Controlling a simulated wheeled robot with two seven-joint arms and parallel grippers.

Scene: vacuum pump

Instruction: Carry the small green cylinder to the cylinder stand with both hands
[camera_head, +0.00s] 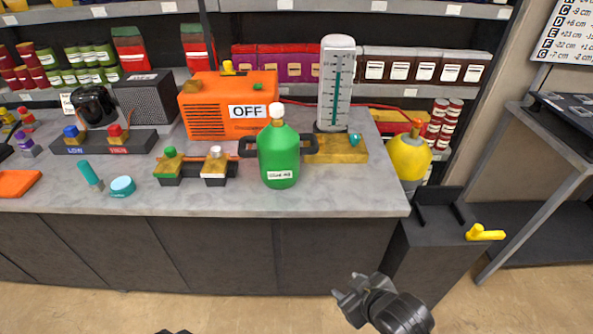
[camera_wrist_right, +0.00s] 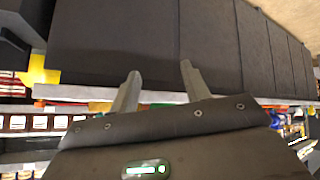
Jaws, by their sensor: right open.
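The small green cylinder (camera_head: 279,158) stands upright near the counter's front edge, with a white cap, a white label and black handles on both sides. A dark grey stand (camera_head: 425,250) with an upright black bracket on top is right of the counter; I take it as the cylinder stand. My right gripper (camera_head: 352,295) is open and empty, in front of the cabinets, below and right of the cylinder. Its spread fingers also show in the right wrist view (camera_wrist_right: 158,82). Only a dark tip at the bottom edge, perhaps my left gripper (camera_head: 173,331), shows.
A yellow cylinder (camera_head: 409,157) stands behind the stand; a yellow handle (camera_head: 485,232) is on the stand's right side. An orange machine (camera_head: 228,105) marked OFF and a tall gauge (camera_head: 336,85) are behind the green cylinder. A valve block (camera_head: 195,170) is left of it. The floor in front is clear.

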